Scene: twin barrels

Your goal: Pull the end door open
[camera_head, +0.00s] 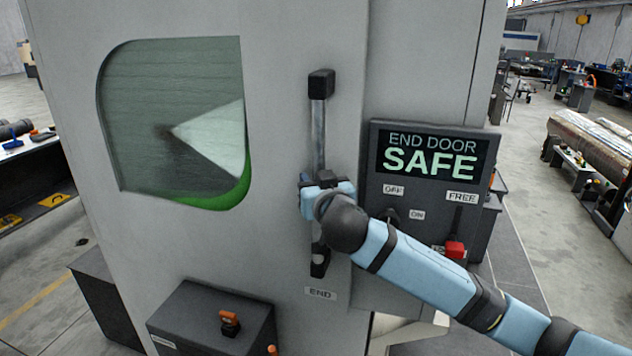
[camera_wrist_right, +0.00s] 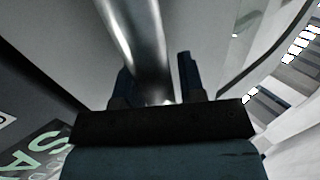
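The end door (camera_head: 275,150) is a tall grey panel with a rounded window (camera_head: 150,100), and it looks closed against the machine. Its upright metal bar handle (camera_head: 318,135) has black end mounts, with an END label (camera_head: 320,294) below. My right gripper (camera_head: 322,185) is at the handle's middle. In the right wrist view the bar (camera_wrist_right: 143,50) passes between the two fingers of my right gripper (camera_wrist_right: 157,80). A narrow gap shows beside one finger; whether they press on the bar is unclear. My left gripper is not in view.
A dark control panel (camera_head: 372,200) right of the door has a screen (camera_head: 433,158) reading END DOOR SAFE, a switch and a red-ended lever (camera_head: 455,249). A dark box (camera_head: 200,310) with an orange part stands below the window. Open floor (camera_head: 545,180) shows at right.

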